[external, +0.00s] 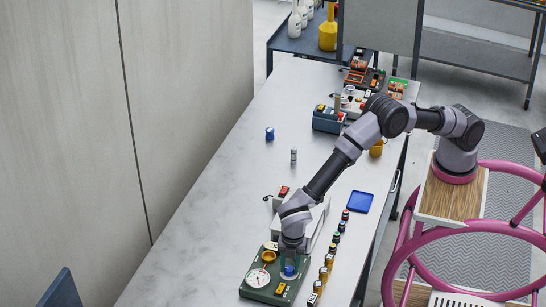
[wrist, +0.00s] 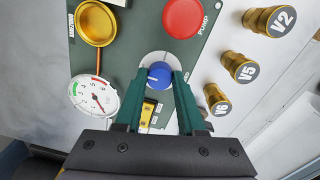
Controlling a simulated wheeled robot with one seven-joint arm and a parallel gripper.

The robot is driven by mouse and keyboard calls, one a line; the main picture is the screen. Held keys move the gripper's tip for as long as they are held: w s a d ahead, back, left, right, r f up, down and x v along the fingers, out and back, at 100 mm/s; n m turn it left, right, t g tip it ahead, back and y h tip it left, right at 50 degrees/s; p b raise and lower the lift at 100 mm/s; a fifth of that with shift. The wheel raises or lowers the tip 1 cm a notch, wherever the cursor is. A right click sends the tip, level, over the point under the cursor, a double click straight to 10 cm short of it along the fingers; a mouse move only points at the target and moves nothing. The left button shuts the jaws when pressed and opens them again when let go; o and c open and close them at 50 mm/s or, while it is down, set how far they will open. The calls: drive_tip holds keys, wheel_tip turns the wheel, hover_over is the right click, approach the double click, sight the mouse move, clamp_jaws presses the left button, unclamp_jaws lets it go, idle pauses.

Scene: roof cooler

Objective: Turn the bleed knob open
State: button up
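A round blue knob (wrist: 159,74) with a white pointer mark sits on a pale disc on the green panel (wrist: 140,30). The blue knob also shows in the external view (external: 289,270), partly under my gripper. My gripper (wrist: 159,71) is open, with its two green fingers on either side of the knob. A thin gap seems to show between fingers and knob, so contact is not clear. A white dial gauge (wrist: 95,98), a brass cup-shaped part (wrist: 95,23) and a red PUMP button (wrist: 183,18) are on the same panel.
A yellow-and-black switch (wrist: 147,112) sits just below the knob. Brass knobs labelled V2 (wrist: 270,20), V5 (wrist: 238,66) and V6 (wrist: 216,99) stand to the right. A blue tray (external: 359,202) lies farther up the table, whose left side is mostly clear.

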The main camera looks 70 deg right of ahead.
drive_tip(key=shift+m, duration=0.3)
clamp_jaws()
drive_tip(key=m, duration=0.3)
drive_tip(key=shift+m, duration=0.3)
drive_tip(key=m, duration=0.4)
drive_tip(key=shift+a+m, duration=0.1)
drive_tip(key=shift+m, duration=0.2)
drive_tip(key=m, duration=0.4)
drive_tip(key=shift+m, duration=2)
